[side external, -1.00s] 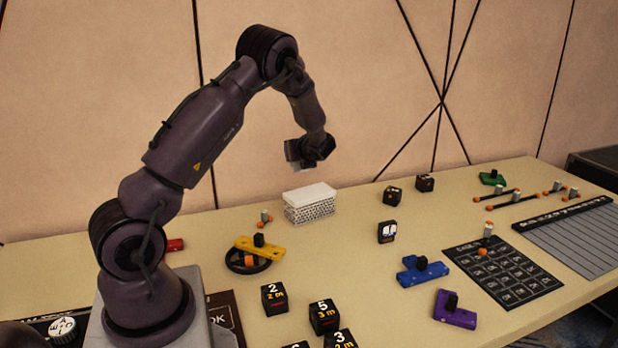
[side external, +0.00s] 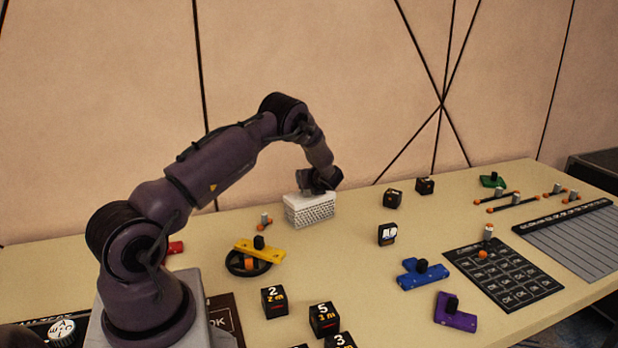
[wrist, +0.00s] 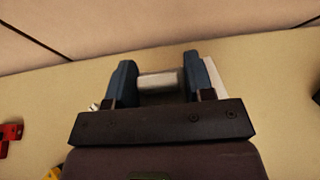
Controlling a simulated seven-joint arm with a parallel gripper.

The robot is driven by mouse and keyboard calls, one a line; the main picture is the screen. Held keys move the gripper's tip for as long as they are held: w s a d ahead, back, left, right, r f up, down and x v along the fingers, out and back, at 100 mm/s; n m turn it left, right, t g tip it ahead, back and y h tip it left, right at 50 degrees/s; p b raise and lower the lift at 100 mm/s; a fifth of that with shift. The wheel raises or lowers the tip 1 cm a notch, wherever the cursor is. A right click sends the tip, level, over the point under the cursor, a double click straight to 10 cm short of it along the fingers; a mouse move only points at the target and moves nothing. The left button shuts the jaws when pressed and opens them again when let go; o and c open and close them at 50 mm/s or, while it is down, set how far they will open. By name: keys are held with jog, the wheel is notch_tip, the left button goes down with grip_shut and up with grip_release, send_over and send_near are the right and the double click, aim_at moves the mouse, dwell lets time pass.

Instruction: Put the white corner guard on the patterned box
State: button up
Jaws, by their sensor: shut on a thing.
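The patterned box (side external: 310,212) stands on the table near the back wall, with a plain white top and a dark mesh-like pattern on its sides. My gripper (side external: 319,188) is low over the box's back right part. In the wrist view my gripper (wrist: 160,80) has its two blue-grey fingers shut on a pale bar-like piece, the white corner guard (wrist: 159,82). A white edge of the box (wrist: 216,76) shows just right of the right finger. In the side view the guard is hidden by my gripper, and I cannot tell whether it touches the box.
A small grey and orange piece (side external: 265,221) stands left of the box. A yellow block (side external: 259,250) lies on a dark ring at front left. Black cubes (side external: 392,198) stand to the right. The wall is close behind. The table right in front of the box is clear.

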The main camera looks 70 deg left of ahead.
jog(key=o, duration=0.9)
jog(key=shift+f, duration=0.1)
